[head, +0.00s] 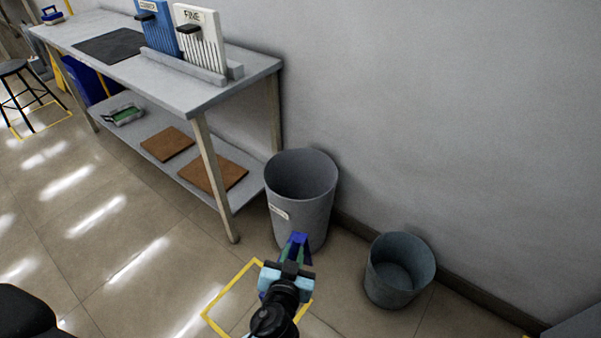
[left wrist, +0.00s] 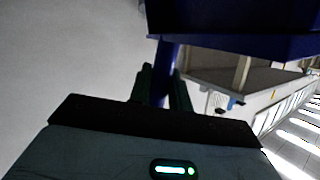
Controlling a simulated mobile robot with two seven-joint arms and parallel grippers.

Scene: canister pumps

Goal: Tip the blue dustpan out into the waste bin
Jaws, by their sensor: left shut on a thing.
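The blue dustpan (head: 298,239) is held by my left gripper (head: 292,256), low in the middle of the head view. The left gripper is shut on its handle; the left wrist view shows the blue handle (left wrist: 163,75) between the dark fingers and the wide pan (left wrist: 235,20) above. Whether anything lies in the pan cannot be seen. A tall grey bin with a small label (head: 303,190), likely the waste bin, stands by the wall just beyond the dustpan in the head view. The label is too small to read. My right gripper is not in view.
A smaller grey bucket (head: 396,287) stands to the right by the wall. A grey workbench (head: 190,92) with a lower shelf stands left of the tall bin. Yellow tape (head: 222,296) marks the floor near my gripper. Open floor lies at the left.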

